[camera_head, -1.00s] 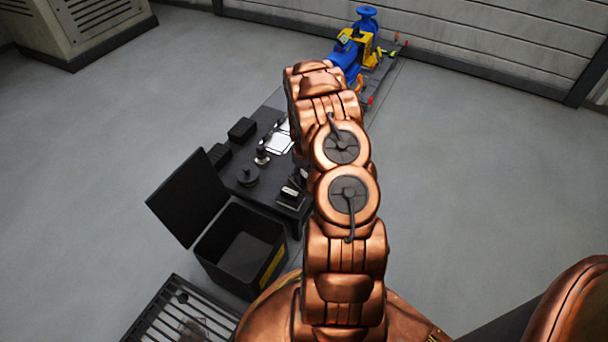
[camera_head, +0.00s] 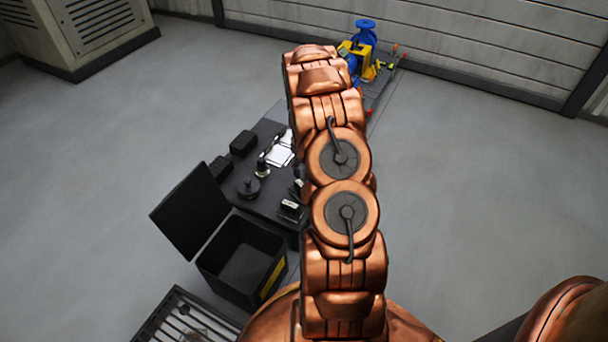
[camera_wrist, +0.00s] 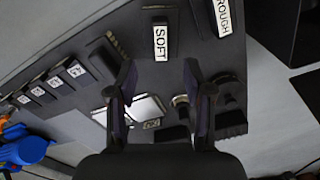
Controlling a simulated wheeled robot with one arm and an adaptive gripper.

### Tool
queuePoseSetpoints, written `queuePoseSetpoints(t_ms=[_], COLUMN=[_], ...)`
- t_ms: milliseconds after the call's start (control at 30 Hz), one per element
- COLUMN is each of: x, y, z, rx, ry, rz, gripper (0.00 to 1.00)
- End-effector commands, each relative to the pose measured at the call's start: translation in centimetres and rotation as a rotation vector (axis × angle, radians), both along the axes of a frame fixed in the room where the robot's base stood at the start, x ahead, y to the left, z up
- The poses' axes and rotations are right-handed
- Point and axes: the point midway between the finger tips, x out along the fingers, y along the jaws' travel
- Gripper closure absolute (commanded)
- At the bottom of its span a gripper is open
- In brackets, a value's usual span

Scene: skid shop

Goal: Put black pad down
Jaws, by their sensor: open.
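My gripper (camera_wrist: 160,88) is open in the wrist view, its two dark fingers spread apart with nothing held between them. Black blocks lie on the dark table (camera_wrist: 75,38). One labelled SOFT (camera_wrist: 161,18) is ahead of the fingertips, and one labelled ROUGH (camera_wrist: 205,20) is to its right. I cannot tell which of the black pieces is the black pad. In the head view two black blocks, a farther one (camera_head: 243,142) and a nearer one (camera_head: 220,166), sit along the table's left edge. My arm hides the gripper there.
A white-and-silver item (camera_head: 281,150) and a black round piece (camera_head: 249,187) are on the table. An open black bin (camera_head: 222,285) with a raised lid (camera_head: 190,211) stands in front. A slatted grate (camera_head: 160,320) is nearer. A blue-and-yellow machine (camera_head: 366,38) stands behind.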

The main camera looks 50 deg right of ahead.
Motion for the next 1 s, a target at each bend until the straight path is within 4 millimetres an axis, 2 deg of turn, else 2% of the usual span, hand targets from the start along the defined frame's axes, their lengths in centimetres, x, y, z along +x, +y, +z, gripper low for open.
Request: queuePoseSetpoints(t_ms=[33,167,267,567,767,1000], x=[0.0,0.0,0.0,-1.2,-3.5,-7.6], y=[0.0,0.5,1.9,10.0,15.8,22.5], z=[0.8,1.8,3.3,11.0,15.6,20.2], rx=[-0.001,0.001,0.005,0.021,0.032,0.048], ry=[-0.001,0.004,0.014,0.063,0.099,0.145], rz=[0.000,0.002,0.005,0.008,0.014,0.023], gripper=[0.49,0.49,0.49,0.49,0.49,0.49])
